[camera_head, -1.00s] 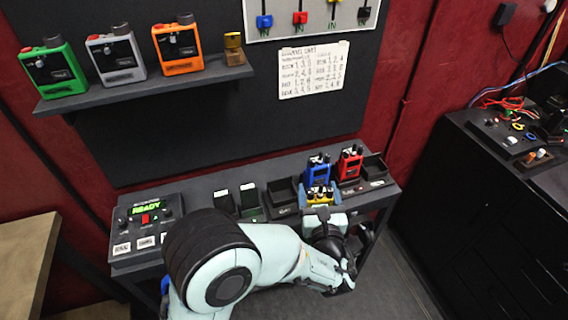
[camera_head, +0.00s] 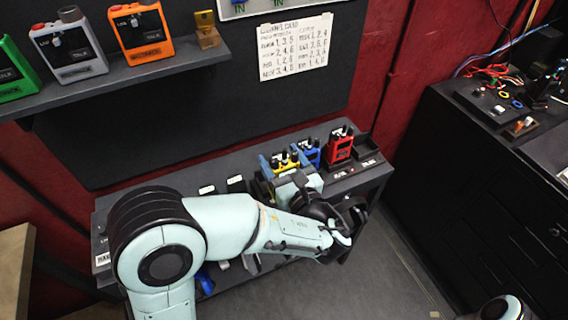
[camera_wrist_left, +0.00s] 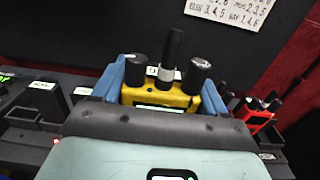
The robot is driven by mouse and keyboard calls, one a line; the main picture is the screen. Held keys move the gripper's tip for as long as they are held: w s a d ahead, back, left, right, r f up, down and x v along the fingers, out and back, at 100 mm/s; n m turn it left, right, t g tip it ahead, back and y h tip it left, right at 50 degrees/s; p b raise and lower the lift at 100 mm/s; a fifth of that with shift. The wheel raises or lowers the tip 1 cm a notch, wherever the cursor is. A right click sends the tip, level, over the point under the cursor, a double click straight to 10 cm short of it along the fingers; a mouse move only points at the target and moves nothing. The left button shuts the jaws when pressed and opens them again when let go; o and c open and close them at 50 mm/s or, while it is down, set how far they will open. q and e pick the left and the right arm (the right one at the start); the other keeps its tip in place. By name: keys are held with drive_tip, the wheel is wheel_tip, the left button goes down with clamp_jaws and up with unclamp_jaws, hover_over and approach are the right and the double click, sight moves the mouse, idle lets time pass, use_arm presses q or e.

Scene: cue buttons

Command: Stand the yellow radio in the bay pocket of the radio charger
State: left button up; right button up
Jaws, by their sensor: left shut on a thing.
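The yellow radio (camera_head: 284,161) is upright between the fingers of my left gripper (camera_head: 285,166), which is shut on it. In the left wrist view, the yellow radio (camera_wrist_left: 160,96) shows its black knobs and antenna, with a blue finger of the left gripper (camera_wrist_left: 160,92) on each side. The radio is over the dark radio charger (camera_head: 345,174), just left of the blue radio (camera_head: 310,154). Its lower part and the pocket beneath are hidden by my gripper and arm, so I cannot tell whether it is seated. My right gripper is not in view.
A red radio (camera_head: 340,146) stands right of the blue one, with an empty pocket (camera_head: 368,147) at the far right. A shelf (camera_head: 125,78) above holds green, grey and orange radios. A paper card (camera_head: 293,47) hangs on the wall. A black cabinet (camera_head: 480,190) is at right.

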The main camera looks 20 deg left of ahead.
use_arm(q)
drive_tip(key=x, duration=0.7)
drive_tip(key=shift+f+b, duration=0.45)
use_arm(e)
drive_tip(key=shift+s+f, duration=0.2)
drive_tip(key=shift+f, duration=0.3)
use_arm(q)
drive_tip(key=shift+w+a+f, duration=0.1)
drive_tip(key=shift+w+a, duration=0.1)
drive_tip(key=shift+w, duration=0.05)
drive_tip(key=shift+f+b, duration=0.3)
drive_tip(key=shift+f, duration=0.6)
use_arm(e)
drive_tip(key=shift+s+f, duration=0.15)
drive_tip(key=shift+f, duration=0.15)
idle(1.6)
use_arm(q)
drive_tip(key=shift+f+b, duration=1.55)
drive_tip(key=shift+f, duration=0.75)
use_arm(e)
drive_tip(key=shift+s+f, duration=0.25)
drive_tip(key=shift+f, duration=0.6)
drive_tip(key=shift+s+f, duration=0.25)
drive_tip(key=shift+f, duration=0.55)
use_arm(q)
drive_tip(key=o, duration=1.2)
